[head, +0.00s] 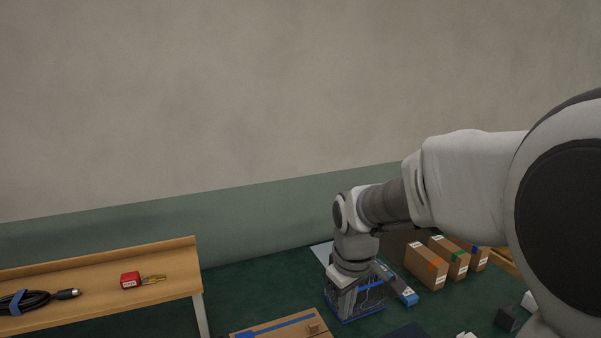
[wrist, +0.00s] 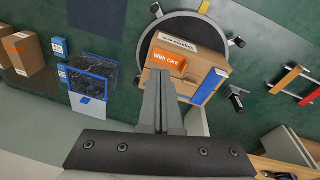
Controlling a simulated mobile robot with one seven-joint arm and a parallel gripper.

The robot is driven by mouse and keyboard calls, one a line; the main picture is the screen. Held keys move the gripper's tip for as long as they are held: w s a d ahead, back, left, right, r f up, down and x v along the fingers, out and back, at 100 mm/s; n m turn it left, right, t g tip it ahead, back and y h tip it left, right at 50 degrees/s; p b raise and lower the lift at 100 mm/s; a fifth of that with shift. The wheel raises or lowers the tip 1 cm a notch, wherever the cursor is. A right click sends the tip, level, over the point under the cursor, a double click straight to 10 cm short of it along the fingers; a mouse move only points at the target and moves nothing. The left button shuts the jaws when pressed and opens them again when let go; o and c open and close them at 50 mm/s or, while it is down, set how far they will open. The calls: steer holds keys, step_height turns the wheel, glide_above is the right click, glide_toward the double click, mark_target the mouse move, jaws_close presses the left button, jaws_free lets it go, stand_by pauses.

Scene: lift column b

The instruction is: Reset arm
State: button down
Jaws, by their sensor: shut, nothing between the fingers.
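My gripper (wrist: 160,75) shows in the wrist view with its two grey fingers together and nothing between them. The fingers point at a cardboard box (wrist: 205,78) with an orange "With care" label and a blue strip. I cannot tell whether the fingertips touch the box or only overlap it in the picture. In the head view my arm reaches in from the right and bends down at the wrist. The fingers cannot be made out there.
The box is over a round, dark wheeled base (wrist: 150,40). A wooden table (head: 90,300) at left holds a black cable (head: 35,299) and a red tape measure (head: 130,280).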

steer(key=s+d+r+m+t, duration=0.1)
steer(key=s+r+m, duration=0.1)
steer(key=s, duration=0.4)
steer(key=s+d+r+m+t, duration=0.1)
steer(key=s+d+r+m, duration=0.1)
steer(key=s+r, duration=0.2)
steer(key=s+d+r+m+t, duration=0.1)
steer(key=s+d+r+m, duration=0.1)
steer(key=s, duration=0.5)
steer(key=shift+s+d+r+m+t, duration=0.25)
steer(key=shift+s+r+m+t, duration=0.15)
steer(key=shift+r+m, duration=0.15)
steer(key=shift+a, duration=0.15)
